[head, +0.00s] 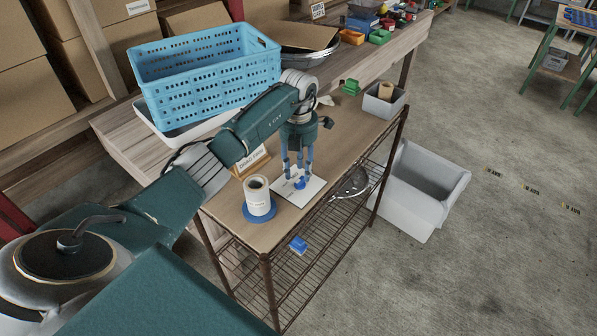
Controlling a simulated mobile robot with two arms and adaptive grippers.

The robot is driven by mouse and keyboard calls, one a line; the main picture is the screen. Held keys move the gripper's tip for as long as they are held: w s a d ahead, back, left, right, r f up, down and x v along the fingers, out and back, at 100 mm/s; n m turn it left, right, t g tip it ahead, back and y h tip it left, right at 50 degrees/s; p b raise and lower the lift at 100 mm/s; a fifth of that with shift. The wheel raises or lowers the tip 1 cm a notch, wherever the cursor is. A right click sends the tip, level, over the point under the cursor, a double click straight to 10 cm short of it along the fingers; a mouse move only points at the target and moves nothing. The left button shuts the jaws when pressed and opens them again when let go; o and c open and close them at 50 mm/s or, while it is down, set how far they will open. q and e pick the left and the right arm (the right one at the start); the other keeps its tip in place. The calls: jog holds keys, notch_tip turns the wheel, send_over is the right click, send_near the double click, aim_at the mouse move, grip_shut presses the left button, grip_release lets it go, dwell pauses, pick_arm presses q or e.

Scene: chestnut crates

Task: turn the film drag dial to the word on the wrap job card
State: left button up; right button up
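My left gripper (298,174) points down over a white plate (312,190) on the brown cart top. Its blue fingers stand apart. A small blue dial (300,183) sits on the plate, just below and between the fingertips. I cannot tell whether a finger touches it. Words around the dial are too small to read and partly hidden by the fingers. A card in a wooden holder (254,162) stands behind and to the left of the plate; its print is too small to read. My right gripper is not in view.
A white roll on a blue base (259,199) stands close left of the plate. A grey bin with a brown roll (384,101) and a green object (350,87) lie farther back. A blue crate (205,70) is behind my arm. A grey tub (422,190) stands on the floor.

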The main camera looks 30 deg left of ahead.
aim_at(299, 179)
pick_arm(q)
jog(key=shift+d+f, duration=0.1)
jog(key=shift+f, duration=1.45)
jog(key=shift+c, duration=0.5)
grip_shut()
